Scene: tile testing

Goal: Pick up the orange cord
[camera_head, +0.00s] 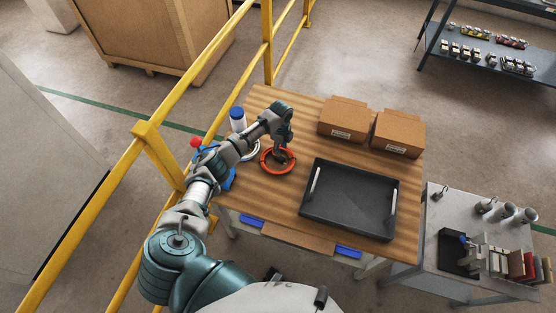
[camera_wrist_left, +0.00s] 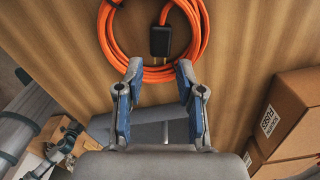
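The orange cord (camera_head: 264,164) lies coiled in a ring on the wooden table (camera_head: 320,250). In the left wrist view the coil (camera_wrist_left: 198,32) lies ahead of the fingers, with its black plug (camera_wrist_left: 160,40) inside the ring. My left gripper (camera_head: 283,156) is over the coil in the head view. In the left wrist view my left gripper (camera_wrist_left: 158,75) has its blue-padded fingers apart, with nothing between them. Whether the fingertips touch the cord is hard to tell. My right gripper is not in view.
A black tray (camera_head: 350,166) with two handles lies right of the cord. Two cardboard boxes (camera_head: 344,118) (camera_head: 399,134) stand at the back. A white bottle with a blue cap (camera_head: 238,119) stands left of my gripper. A yellow railing (camera_head: 155,150) runs along the left.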

